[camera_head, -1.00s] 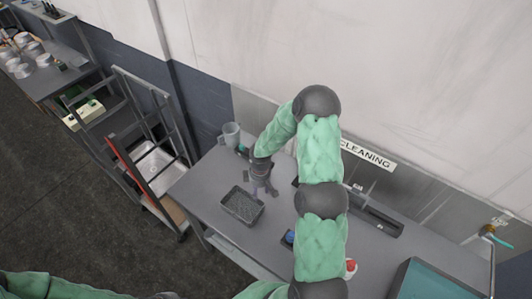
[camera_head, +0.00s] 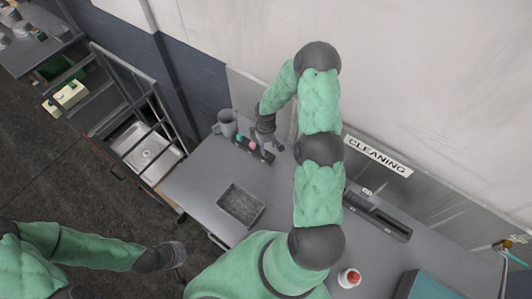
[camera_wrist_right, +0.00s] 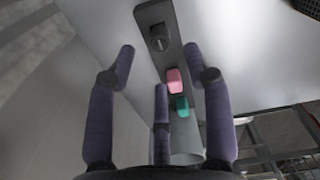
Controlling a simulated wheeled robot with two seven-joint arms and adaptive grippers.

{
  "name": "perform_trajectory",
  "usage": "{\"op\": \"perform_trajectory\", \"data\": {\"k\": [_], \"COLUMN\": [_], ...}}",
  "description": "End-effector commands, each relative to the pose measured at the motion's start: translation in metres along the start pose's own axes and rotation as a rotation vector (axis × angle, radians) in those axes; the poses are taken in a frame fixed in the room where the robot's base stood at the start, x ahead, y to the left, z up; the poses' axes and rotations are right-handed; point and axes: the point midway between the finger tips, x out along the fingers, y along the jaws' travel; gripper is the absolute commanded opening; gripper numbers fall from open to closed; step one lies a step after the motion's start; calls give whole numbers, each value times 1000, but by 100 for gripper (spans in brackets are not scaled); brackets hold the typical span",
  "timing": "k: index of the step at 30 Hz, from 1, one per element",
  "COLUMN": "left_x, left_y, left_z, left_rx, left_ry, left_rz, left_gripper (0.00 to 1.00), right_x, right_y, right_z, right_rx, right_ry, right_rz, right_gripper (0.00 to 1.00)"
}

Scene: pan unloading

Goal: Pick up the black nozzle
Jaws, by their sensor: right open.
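The black nozzle (camera_wrist_right: 159,39) stands at the far end of a dark narrow holder (camera_wrist_right: 147,14) in the right wrist view. A pink piece (camera_wrist_right: 174,80) and a teal piece (camera_wrist_right: 181,103) sit in the same holder. In the head view the holder (camera_head: 262,155) lies near the back of the grey table, and the nozzle is hard to make out there. My right gripper (camera_head: 269,144) is open and empty above the holder; its fingers (camera_wrist_right: 163,66) show apart in the wrist view. My left gripper (camera_head: 183,262) is low at the left, away from the table; its fingers are unclear.
A grey mug (camera_head: 226,124) stands beside the holder. A dark tray with a grainy inside (camera_head: 241,205) lies nearer on the table (camera_head: 197,176). A red-capped bottle (camera_head: 349,278) and a long dark device (camera_head: 378,216) are to the right. A wall rises behind.

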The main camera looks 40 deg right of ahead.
Motion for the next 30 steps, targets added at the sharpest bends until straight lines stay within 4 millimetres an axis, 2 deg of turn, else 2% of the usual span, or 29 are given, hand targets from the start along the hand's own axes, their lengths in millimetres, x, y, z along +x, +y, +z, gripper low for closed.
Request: {"op": "perform_trajectory", "data": {"k": [8, 19, 30], "left_x": [-3, -12, -12], "left_y": [1, 4, 4], "left_z": [0, 0, 0], "left_rx": [1, 1, 1], "left_ry": [1, 1, 1], "left_rz": [0, 0, 0], "left_gripper": [0, 0, 0], "right_x": [15, 55, 62], "right_y": [-1, -4, -4], "right_z": [0, 3, 2], "right_rx": [0, -1, 0], "right_ry": [0, 0, 2], "right_rz": [-1, -1, 1], "right_gripper": [51, 51, 51]}}
